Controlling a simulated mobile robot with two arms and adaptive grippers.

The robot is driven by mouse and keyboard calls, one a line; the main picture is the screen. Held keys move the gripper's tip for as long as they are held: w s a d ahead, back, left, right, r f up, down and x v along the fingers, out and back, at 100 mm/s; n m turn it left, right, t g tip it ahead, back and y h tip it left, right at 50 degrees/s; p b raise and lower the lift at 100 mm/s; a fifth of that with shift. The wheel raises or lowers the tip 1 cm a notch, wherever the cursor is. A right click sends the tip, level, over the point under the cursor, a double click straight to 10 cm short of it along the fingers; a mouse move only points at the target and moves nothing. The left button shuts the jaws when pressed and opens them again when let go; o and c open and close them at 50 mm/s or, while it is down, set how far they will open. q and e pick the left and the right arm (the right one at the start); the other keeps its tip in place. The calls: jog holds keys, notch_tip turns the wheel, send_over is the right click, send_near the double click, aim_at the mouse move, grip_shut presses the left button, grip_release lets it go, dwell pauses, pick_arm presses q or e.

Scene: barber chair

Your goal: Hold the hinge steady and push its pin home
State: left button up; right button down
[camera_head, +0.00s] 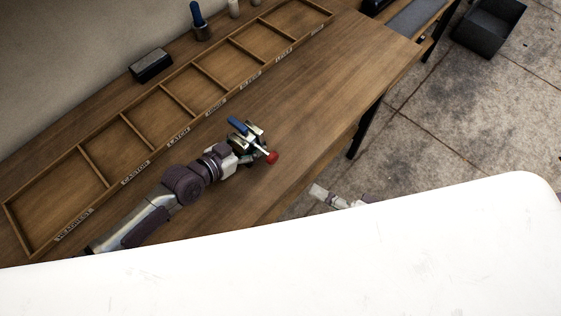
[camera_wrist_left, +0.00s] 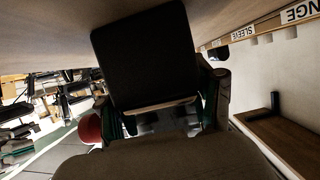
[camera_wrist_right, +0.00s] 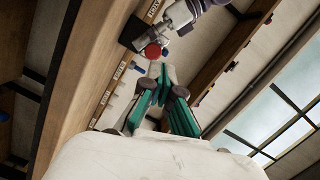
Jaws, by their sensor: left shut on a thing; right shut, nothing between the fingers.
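My left gripper (camera_head: 254,140) is over the wooden bench, shut on the hinge (camera_wrist_left: 145,55), whose dark plate fills the upper middle of the left wrist view. The pin's red knob (camera_head: 271,157) sticks out on the side towards the bench's front edge. It also shows in the left wrist view (camera_wrist_left: 88,129) and the right wrist view (camera_wrist_right: 152,51). A blue part (camera_head: 238,126) shows beside the left gripper. My right gripper (camera_head: 319,192) is shut and empty, beyond the front edge, apart from the knob. How deep the pin sits is hidden.
A wooden tray (camera_head: 161,87) with several empty, labelled compartments runs along the back of the bench (camera_head: 330,70). Behind it are a black block (camera_head: 151,65) and a blue-handled tool (camera_head: 198,17). A dark bin (camera_head: 487,28) stands at the upper right. A white surface covers the lower view.

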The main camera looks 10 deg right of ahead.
jog(key=s+d+m+t+h, duration=0.1)
jog(key=s+m+t+h, duration=0.1)
jog(key=m, duration=0.3)
send_near(275, 160)
jog(key=x, duration=0.7)
jog(key=shift+w+a, duration=0.1)
jog(key=shift+a, duration=0.05)
